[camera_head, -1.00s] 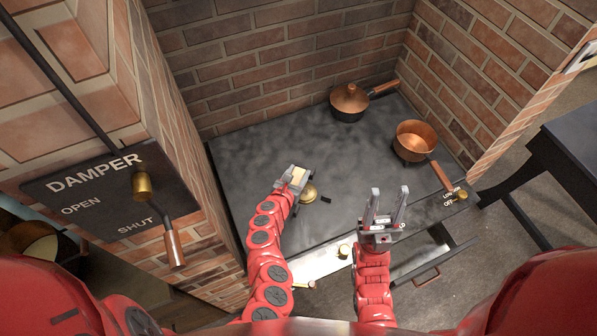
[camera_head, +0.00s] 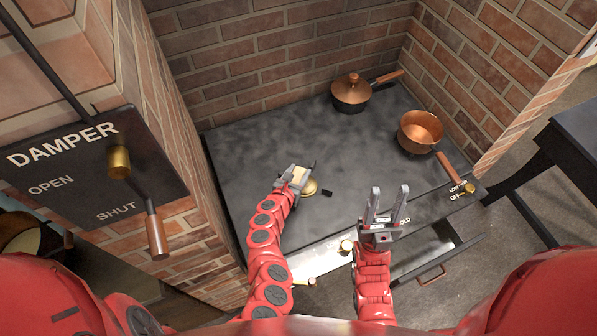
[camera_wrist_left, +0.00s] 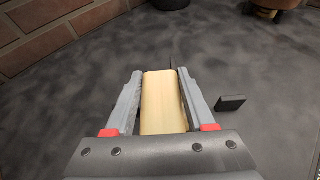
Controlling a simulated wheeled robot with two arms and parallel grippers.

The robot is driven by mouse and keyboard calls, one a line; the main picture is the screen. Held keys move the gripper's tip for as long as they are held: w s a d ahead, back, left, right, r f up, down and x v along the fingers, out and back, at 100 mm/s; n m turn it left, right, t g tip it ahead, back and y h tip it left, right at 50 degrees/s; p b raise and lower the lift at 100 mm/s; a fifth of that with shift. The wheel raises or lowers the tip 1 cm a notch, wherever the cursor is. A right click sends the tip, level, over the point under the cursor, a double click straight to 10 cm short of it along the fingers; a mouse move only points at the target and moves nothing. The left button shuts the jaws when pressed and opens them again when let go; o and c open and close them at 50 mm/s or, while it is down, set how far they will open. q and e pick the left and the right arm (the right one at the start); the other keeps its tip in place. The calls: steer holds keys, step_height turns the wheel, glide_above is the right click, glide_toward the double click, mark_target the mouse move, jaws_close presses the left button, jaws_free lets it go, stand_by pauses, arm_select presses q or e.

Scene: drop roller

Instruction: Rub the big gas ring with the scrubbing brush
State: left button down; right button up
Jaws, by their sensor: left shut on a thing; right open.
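My left gripper (camera_head: 296,176) is shut on the pale wooden block of the scrubbing brush (camera_wrist_left: 163,103), over the left-middle of the dark hob. In the left wrist view the block lies between both fingers; its bristles are hidden. A round brass piece (camera_head: 310,188) shows partly behind the gripper; I cannot tell whether it belongs to the big gas ring. No ring is clearly visible there. My right gripper (camera_head: 386,209) is open and empty above the hob's front edge, fingers pointing away from me.
A lidded copper pan (camera_head: 350,94) stands at the back of the hob (camera_head: 250,150), and an open copper pan (camera_head: 420,128) at its right. A small black block (camera_head: 327,193) lies right of the left gripper. Brick walls bound the back and sides. A damper panel (camera_head: 90,175) is at left.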

arm_select(q)
steer(key=shift+f+b, duration=0.4)
stand_by(0.5)
